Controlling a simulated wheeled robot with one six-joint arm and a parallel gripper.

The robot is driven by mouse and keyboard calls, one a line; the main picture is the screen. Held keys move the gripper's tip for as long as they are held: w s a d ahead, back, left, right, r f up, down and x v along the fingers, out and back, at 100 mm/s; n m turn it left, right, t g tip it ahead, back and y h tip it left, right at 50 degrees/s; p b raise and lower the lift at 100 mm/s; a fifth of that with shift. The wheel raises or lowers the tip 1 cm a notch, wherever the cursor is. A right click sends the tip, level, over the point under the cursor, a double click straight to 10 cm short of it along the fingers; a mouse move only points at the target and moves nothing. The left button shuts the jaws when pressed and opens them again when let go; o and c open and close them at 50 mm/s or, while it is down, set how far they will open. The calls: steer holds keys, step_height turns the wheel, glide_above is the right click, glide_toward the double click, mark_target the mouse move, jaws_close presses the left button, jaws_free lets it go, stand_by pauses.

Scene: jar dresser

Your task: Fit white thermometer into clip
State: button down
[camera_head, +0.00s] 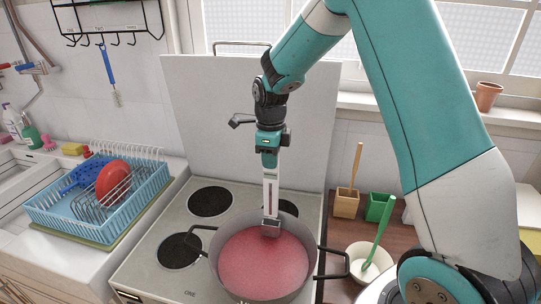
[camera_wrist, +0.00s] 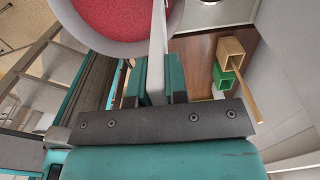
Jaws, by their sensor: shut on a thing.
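My gripper (camera_head: 270,163) is above the back of the pot, pointing down, and is shut on the upper end of the white thermometer (camera_head: 271,192). The thermometer is a long, flat, upright strip with a dark line along it. Its lower end meets a small grey block, apparently the clip (camera_head: 270,229), at the pot's back wall. I cannot tell whether the thermometer is inside the clip or just in front of it. In the wrist view the thermometer (camera_wrist: 158,45) runs out from between my fingers (camera_wrist: 158,80) past the pot's rim. The clip is not distinguishable there.
The grey pot (camera_head: 223,283) holds red liquid and stands on the stove (camera_head: 150,272). A white bowl (camera_head: 364,253) with a green spoon and two small boxes (camera_head: 346,204) are at right. A dish rack (camera_head: 95,225) is at left. A tall panel (camera_head: 220,120) stands behind the stove.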

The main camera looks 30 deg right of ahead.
steer(key=shift+f+b, duration=0.4)
steer(key=shift+f, duration=0.65)
step_height(320, 180, down, 8)
steer(key=b, duration=0.4)
steer(key=shift+b, duration=0.3)
stand_by(3.4)
steer(key=c, duration=1.1)
jaws_free()
steer(key=shift+r, duration=0.2)
steer(key=shift+o, duration=0.2)
step_height(320, 180, up, 17)
steer(key=b, duration=0.3)
steer(key=shift+r, duration=0.2)
step_height(320, 180, up, 12)
steer(key=p, duration=1.1)
